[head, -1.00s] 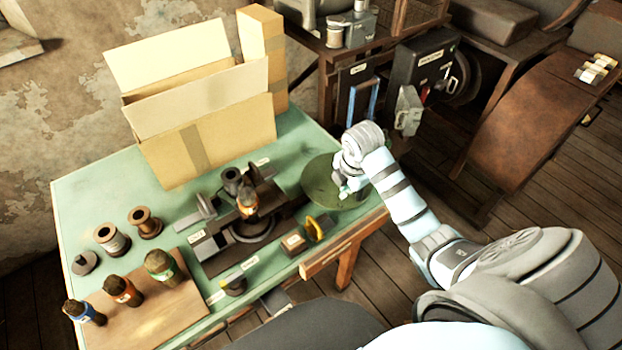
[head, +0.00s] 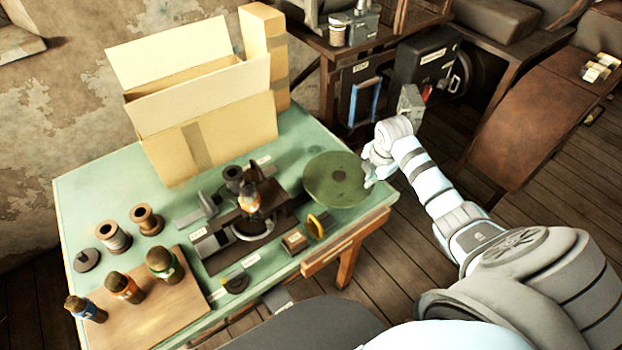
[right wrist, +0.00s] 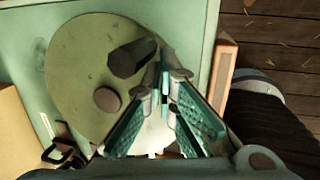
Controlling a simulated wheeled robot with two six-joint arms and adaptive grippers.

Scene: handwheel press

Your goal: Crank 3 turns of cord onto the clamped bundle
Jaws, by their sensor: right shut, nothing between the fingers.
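The clamped bundle (head: 250,198), dark with a pale orange band, stands upright in the dark press (head: 222,232) on the green bench. The green handwheel disc (head: 335,180) lies at the bench's right edge. In the right wrist view, the disc (right wrist: 75,65) shows a round hub cap (right wrist: 107,99) and a dark knob (right wrist: 130,59). My right gripper (head: 369,179) is at the disc's right rim. In the right wrist view its fingers (right wrist: 167,72) are shut and empty, close beside the knob; contact cannot be told. My left gripper is not in view.
An open cardboard box (head: 200,130) stands at the back of the bench. Spools (head: 146,220) and a wooden board (head: 165,310) with banded bundles are at the left. A yellow-handled tool (head: 317,226) and a small wooden block (head: 294,242) lie before the press.

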